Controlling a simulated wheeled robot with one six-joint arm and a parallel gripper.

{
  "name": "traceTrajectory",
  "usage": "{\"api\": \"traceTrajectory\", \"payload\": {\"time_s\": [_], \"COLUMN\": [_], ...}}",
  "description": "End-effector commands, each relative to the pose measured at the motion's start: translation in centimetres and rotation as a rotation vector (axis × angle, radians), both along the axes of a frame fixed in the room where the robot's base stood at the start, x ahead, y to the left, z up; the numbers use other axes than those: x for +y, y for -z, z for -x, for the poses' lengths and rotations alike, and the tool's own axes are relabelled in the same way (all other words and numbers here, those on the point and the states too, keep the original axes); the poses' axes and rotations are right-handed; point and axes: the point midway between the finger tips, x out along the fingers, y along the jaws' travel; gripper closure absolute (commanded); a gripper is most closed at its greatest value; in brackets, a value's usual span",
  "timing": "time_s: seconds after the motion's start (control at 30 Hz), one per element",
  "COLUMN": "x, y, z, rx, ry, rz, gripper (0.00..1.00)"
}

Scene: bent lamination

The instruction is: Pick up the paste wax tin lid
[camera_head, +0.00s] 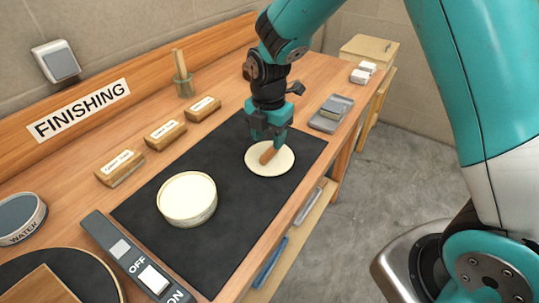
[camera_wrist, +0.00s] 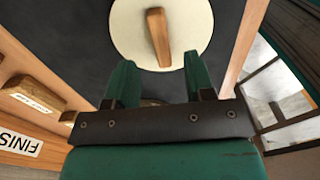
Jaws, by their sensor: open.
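The paste wax tin lid (camera_head: 283,165) is a round cream disc with a wooden bar handle (camera_head: 268,154) across its middle. It lies on the black mat (camera_head: 230,229), and it also shows at the top of the wrist view (camera_wrist: 195,28). My gripper (camera_head: 268,140) is above the lid, close to the handle. In the wrist view my gripper's green fingers (camera_wrist: 157,78) are apart, with the handle ahead of the gap between them and nothing held. The open cream tin (camera_head: 187,217) stands on the mat to the left of the lid.
Several labelled wooden blocks (camera_head: 165,134) line the mat's back edge. A switch box (camera_head: 128,256) and a water tin (camera_head: 20,218) are at left. A grey tray (camera_head: 318,123) lies beyond the mat. The mat between tin and lid is clear.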

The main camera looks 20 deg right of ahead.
Motion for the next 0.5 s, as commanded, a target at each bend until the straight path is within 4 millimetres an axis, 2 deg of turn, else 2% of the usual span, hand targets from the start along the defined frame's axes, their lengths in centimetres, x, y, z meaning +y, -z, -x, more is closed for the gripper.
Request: {"api": "traceTrajectory", "payload": {"time_s": [0.23, 0.5], "x": [-0.2, -0.2], "y": [3.6, 4.1], "z": [0.1, 0.1], "rx": [0.004, 0.001], "ry": [0.0, 0.0], "rz": [0.001, 0.001], "gripper": [0.51, 0.51]}}
